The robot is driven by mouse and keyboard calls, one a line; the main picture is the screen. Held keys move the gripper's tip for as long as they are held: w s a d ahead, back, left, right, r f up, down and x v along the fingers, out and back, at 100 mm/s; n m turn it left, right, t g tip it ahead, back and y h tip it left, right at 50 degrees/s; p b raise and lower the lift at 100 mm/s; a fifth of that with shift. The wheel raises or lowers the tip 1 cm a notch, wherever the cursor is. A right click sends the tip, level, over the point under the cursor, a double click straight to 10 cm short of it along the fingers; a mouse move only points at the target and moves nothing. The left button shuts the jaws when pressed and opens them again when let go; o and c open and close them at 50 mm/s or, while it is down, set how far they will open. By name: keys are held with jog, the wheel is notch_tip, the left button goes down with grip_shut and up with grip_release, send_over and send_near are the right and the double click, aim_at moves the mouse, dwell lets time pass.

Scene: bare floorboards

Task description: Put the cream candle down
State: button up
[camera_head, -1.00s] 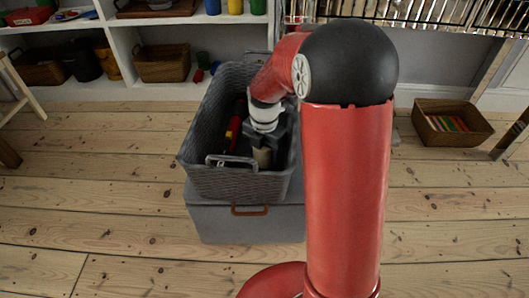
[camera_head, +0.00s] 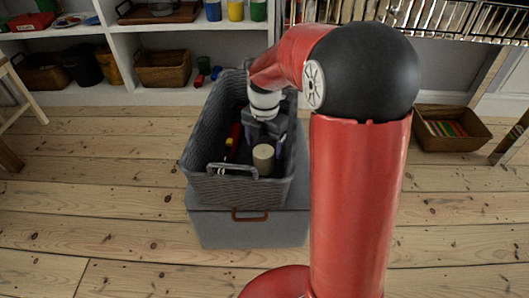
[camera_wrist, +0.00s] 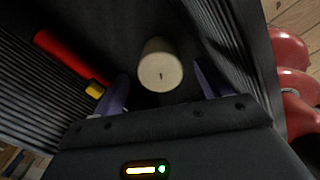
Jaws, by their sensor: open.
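The cream candle (camera_head: 263,157) stands upright inside the grey woven basket (camera_head: 232,189), near its front end. In the wrist view the candle (camera_wrist: 160,66) shows its round top and wick, ahead of and between the two fingertips. My gripper (camera_wrist: 162,90) is open, with a finger to each side of the candle and dark gaps between. In the head view my gripper (camera_head: 268,135) reaches down into the basket just behind and above the candle. Part of the basket's inside is hidden by my arm.
A red and yellow object (camera_wrist: 68,58) lies in the basket left of the candle. The basket sits on a grey lidded box (camera_head: 250,228). White shelves (camera_head: 120,55) stand behind, and a brown basket (camera_head: 450,130) is on the floor at right.

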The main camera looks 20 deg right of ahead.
aim_at(265, 150)
notch_tip(265, 150, up, 5)
jog(key=shift+r+p, duration=0.15)
jog(key=shift+p, duration=0.3)
jog(key=shift+s+r, duration=0.15)
jog(key=shift+r, duration=0.15)
jog(key=s+r+m+t, duration=0.2)
jog(key=s+r+m, duration=0.1)
jog(key=s+m, duration=0.7)
jog(key=s+a+r+m+t, duration=0.1)
jog(key=s+r+m+t, duration=0.2)
jog(key=s+m, duration=0.8)
jog(key=m, duration=0.5)
jog(key=shift+s+r+t, duration=0.3)
notch_tip(265, 150, up, 9)
jog(key=p, duration=0.8)
jog(key=shift+f, duration=0.2)
